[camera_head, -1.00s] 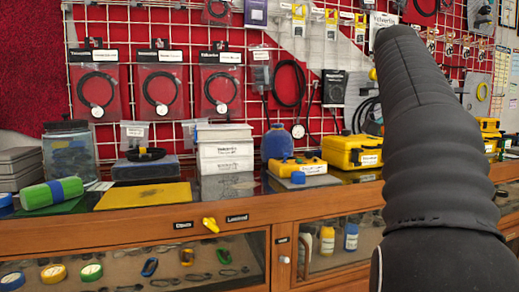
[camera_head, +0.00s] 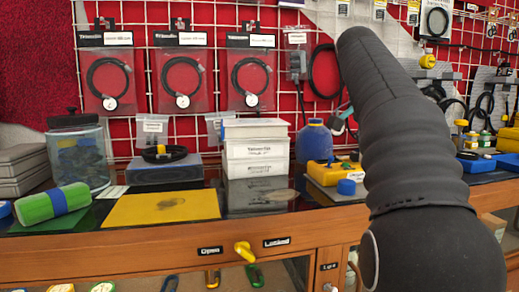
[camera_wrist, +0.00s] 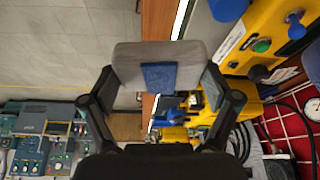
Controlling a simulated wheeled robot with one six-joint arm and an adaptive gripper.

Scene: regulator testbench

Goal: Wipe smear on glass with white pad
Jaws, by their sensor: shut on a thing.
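A pale greyish smear (camera_head: 262,196) lies on the dark glass (camera_head: 240,210) of the counter top, in front of the stacked white boxes. In the wrist view my gripper (camera_wrist: 165,88) is shut on a greyish-white pad (camera_wrist: 195,57) with a blue patch on its face. The pad sits between the two black fingers, over the floor and the counter's edge, apart from the smear. In the head view my black arm covers the right side, and the gripper and pad are not clearly visible.
A yellow mat (camera_head: 150,208) lies left of the smear. White boxes (camera_head: 257,158) stand behind it. A yellow device with a blue knob (camera_head: 333,178) and a blue bottle (camera_head: 314,140) stand to its right. A yellow key-like handle (camera_head: 244,251) sticks out at the wooden front.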

